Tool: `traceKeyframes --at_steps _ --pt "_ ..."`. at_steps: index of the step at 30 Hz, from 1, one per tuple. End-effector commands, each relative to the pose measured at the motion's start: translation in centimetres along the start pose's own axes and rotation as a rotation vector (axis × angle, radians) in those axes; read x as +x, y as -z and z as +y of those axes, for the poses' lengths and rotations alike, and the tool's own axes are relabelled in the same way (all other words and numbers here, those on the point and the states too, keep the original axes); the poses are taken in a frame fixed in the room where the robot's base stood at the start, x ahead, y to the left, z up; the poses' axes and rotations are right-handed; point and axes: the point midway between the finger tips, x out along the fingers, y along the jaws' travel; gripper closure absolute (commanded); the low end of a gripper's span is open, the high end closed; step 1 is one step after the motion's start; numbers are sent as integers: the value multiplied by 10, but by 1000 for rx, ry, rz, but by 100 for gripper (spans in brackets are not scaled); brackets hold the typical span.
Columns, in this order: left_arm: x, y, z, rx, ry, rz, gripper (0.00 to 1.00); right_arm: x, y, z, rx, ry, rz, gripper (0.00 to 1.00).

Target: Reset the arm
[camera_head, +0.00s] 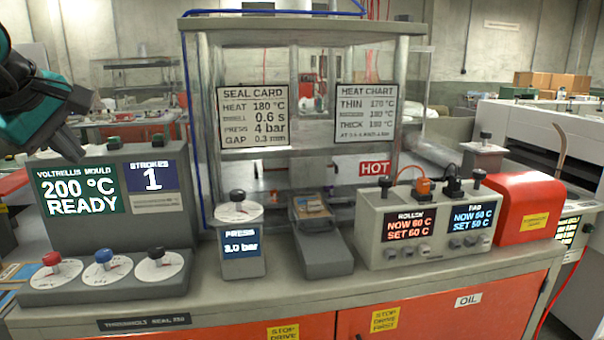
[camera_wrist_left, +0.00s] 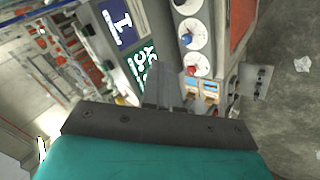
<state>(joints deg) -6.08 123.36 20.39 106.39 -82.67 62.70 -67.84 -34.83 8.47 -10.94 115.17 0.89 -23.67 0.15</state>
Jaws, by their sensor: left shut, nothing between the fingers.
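My left arm comes in at the upper left of the head view, teal and black. Its gripper (camera_head: 68,148) hangs in front of the upper left corner of the mould control box (camera_head: 97,235), apart from the knobs below. In the left wrist view the gripper fingers (camera_wrist_left: 162,90) are together with nothing held. That view also shows the box's dials (camera_wrist_left: 194,34) and its tilted displays. My right gripper is not in view.
The bench (camera_head: 230,297) carries a press dial unit (camera_head: 240,250), a grey pedal-like block (camera_head: 325,252), a roller and pad control box (camera_head: 375,250) and a red cover (camera_head: 527,190). A glass-fronted cabinet (camera_head: 300,28) stands behind. Free space lies above the bench front.

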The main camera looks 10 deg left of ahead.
Motion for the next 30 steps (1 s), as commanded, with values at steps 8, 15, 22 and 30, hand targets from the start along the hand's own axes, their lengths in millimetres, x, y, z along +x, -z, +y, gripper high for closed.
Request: traceKeyframes --at_steps 8,15,22,30 --pt "76 -49 -55 -543 52 -465 100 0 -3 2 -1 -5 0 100" --pt "128 -100 -100 -1246 176 -880 100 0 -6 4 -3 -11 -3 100" --pt "170 -133 -145 -2003 364 -1157 100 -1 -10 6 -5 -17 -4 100" --pt "222 -180 -222 2700 -611 1145 100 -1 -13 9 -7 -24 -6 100"
